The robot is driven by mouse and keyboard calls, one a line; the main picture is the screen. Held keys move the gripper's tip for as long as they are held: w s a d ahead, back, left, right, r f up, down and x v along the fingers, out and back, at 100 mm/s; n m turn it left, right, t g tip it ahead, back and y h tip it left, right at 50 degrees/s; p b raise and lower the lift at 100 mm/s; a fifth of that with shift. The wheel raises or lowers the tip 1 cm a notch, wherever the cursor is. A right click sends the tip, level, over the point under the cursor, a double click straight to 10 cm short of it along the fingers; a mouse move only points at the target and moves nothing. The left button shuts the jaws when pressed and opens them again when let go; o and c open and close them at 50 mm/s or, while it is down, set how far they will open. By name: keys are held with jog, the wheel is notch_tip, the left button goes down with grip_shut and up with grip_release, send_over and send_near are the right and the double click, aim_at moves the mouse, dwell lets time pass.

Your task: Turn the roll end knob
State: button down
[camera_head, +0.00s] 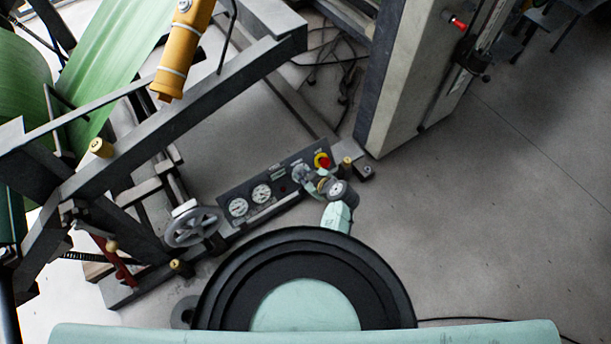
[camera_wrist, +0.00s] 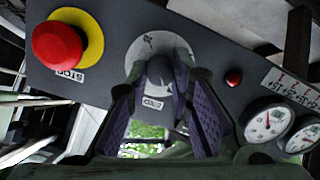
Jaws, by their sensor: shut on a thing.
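The knob (camera_wrist: 160,72) is a dark, small control on a round pale dial plate (camera_wrist: 143,48) on the grey control panel. In the wrist view my gripper (camera_wrist: 161,80) has its two purple-padded fingers on either side of the knob, shut on it. The dial plate also shows in the head view (camera_head: 301,173), with my gripper (camera_head: 313,181) against the panel there. The knob itself is mostly hidden by my gripper in the head view. The lettering on the plate is too small to read.
A red stop button (camera_wrist: 57,47) on a yellow ring sits close beside the dial. A small red lamp (camera_wrist: 233,77) and gauges (camera_wrist: 267,124) are on the other side. A handwheel (camera_head: 193,226) and a grey pillar (camera_head: 405,75) flank the panel. Floor at right is clear.

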jog(key=m, duration=0.4)
jog(key=shift+f+y+b, duration=0.1)
jog(key=shift+y+b, duration=0.2)
jog(key=m, duration=0.8)
jog(key=shift+d+y, duration=0.1)
jog(key=shift+y, duration=0.3)
jog(key=m+p, duration=0.1)
jog(key=m, duration=0.3)
jog(key=shift+s+m, duration=0.1)
jog(key=shift+m, duration=0.3)
jog(key=m+p, duration=0.1)
jog(key=m, duration=0.2)
jog(key=shift+m+t, duration=0.3)
jog(key=m+p, duration=0.1)
jog(key=m, duration=0.3)
jog(key=shift+m+p, duration=0.3)
jog(key=shift+p, duration=0.1)
jog(key=m+t+p, duration=0.1)
jog(key=m+p, duration=0.1)
jog(key=m, duration=0.3)
jog(key=shift+m+p, duration=0.7)
jog(key=shift+m, duration=1)
jog(key=shift+f, duration=0.1)
